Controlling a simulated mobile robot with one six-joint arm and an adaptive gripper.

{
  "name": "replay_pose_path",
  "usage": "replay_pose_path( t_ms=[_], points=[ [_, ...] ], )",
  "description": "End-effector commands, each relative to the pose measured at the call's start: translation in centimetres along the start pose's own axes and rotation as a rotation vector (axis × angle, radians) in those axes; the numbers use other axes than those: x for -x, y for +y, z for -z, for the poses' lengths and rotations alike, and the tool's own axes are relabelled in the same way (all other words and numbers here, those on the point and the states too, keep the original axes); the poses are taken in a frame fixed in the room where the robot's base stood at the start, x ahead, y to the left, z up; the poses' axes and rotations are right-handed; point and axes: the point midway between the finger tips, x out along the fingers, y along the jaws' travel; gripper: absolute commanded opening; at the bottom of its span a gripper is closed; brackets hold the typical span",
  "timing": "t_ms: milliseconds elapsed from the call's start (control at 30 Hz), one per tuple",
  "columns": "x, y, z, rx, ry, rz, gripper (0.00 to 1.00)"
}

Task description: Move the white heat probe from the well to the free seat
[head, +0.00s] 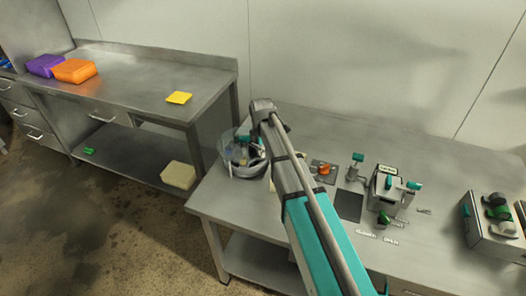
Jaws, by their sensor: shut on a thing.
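My arm reaches up from the bottom over the right bench, and its far end (262,106) is above the bench's left part. My gripper's fingers are hidden behind the arm, so I see neither them nor anything between them. A round, clear-walled vessel (228,152) stands at the bench's left end, just left of my arm. It has teal and dark parts, and the arm partly covers it. I cannot make out the white heat probe, and I cannot tell which parts are the well and the free seat.
Right of my arm are an orange item on a dark plate (318,178), a teal-topped fixture (355,165), a dark pad (349,206), a grey device (390,196) and a machine (490,220). The left bench (150,85) holds orange (74,71), purple (44,65) and yellow (179,97) items.

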Motion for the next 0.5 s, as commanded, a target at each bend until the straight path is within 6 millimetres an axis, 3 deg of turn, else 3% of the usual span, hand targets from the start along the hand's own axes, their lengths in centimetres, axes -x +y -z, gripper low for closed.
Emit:
replay_pose_path(
  t_ms=[333, 367, 500],
  points=[
    [-0.02, 0.0, -0.01, 0.0, 0.0, 0.0, 0.0],
    [-0.02, 0.0, -0.01, 0.0, 0.0, 0.0, 0.36],
    [-0.02, 0.0, -0.02, 0.0, 0.0, 0.0, 0.62]
  ],
)
